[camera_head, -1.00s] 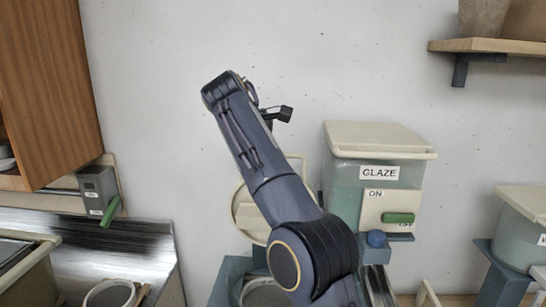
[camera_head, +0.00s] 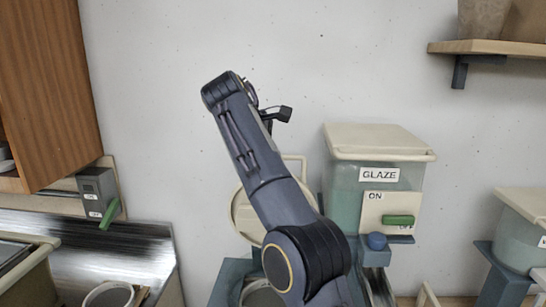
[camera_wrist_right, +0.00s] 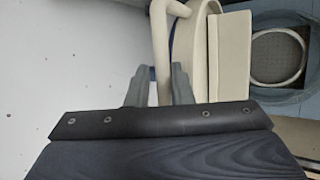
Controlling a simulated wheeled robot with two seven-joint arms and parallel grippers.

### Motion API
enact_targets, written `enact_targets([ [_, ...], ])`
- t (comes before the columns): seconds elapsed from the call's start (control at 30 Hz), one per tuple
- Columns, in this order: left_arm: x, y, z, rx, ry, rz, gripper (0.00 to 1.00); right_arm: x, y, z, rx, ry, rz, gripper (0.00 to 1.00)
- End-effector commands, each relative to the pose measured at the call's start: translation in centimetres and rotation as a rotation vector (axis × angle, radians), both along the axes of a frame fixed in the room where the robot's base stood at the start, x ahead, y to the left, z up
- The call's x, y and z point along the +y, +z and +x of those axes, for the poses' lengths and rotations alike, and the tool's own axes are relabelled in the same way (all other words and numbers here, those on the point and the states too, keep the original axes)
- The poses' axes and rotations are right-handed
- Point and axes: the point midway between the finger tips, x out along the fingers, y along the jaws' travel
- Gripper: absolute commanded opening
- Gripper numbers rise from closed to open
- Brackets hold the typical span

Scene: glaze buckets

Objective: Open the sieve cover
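The sieve cover (camera_head: 243,218) is a round cream lid with a bar handle (camera_head: 304,170). It stands tilted up near the wall, partly hidden behind my right arm in the head view. In the right wrist view, the cover (camera_wrist_right: 192,50) is beside my right gripper (camera_wrist_right: 160,84). The handle bar (camera_wrist_right: 160,35) runs between the two fingers, which appear closed on it. The round sieve (camera_wrist_right: 277,57) is uncovered at the right of that view; its rim also shows low in the head view (camera_head: 262,293). My left gripper is out of view.
A glaze bucket (camera_head: 345,190) with a cream lid and green ON/OFF switch (camera_head: 398,219) stands right of the arm. Another bucket (camera_head: 518,240) is at the right edge. A wooden cabinet (camera_head: 50,90) and a grey switch box (camera_head: 97,188) are at left. The wall is bare above.

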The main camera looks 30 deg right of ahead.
Motion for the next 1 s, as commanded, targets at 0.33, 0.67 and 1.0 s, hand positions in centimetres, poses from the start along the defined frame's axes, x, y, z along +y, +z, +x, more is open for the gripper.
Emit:
enact_targets([
  [0.33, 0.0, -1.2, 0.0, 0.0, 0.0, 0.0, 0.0, 5.3, 0.7, -1.8, -0.002, 0.008, -0.002, 0.21],
  [0.67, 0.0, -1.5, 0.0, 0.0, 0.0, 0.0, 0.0, 11.0, 0.9, -3.9, -0.004, 0.004, -0.002, 0.21],
  [1.0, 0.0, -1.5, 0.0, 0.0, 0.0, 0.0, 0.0, 12.1, 0.9, -4.3, -0.005, 0.001, -0.001, 0.21],
])
